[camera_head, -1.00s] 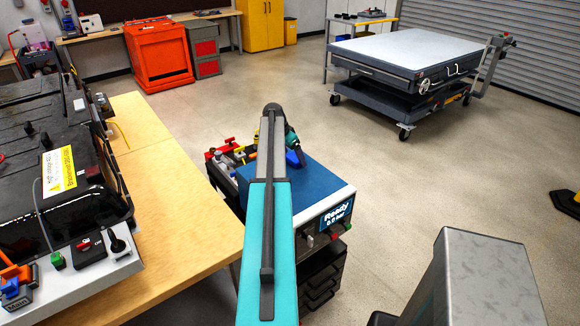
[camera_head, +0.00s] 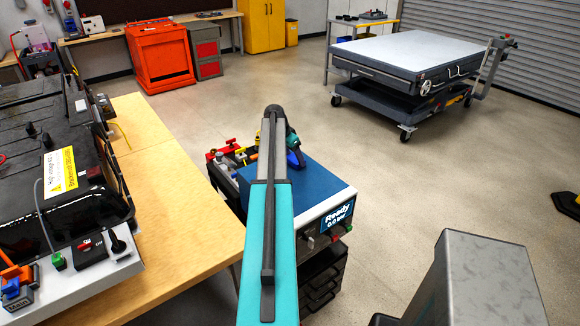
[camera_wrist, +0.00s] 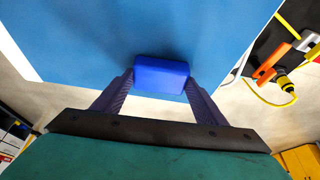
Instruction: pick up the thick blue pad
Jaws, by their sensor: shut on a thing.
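The thick blue pad (camera_wrist: 161,76) sits between the two fingers of my gripper (camera_wrist: 159,86) in the wrist view. The gripper is shut on it, one finger against each side. The lighter blue top of the cart (camera_wrist: 90,40) lies behind the pad; I cannot tell from this view whether the pad touches it. In the head view the pad shows as a small blue patch (camera_head: 295,159) beside the end of my arm, at the far edge of the cart top (camera_head: 320,188). The arm hides most of my gripper there.
A tray of small tools and fittings (camera_head: 228,156) is at the cart's left side. A wooden bench (camera_head: 165,185) with a black battery pack (camera_head: 40,140) stands at left. A grey lift table (camera_head: 405,55) is at the back right. The floor between is clear.

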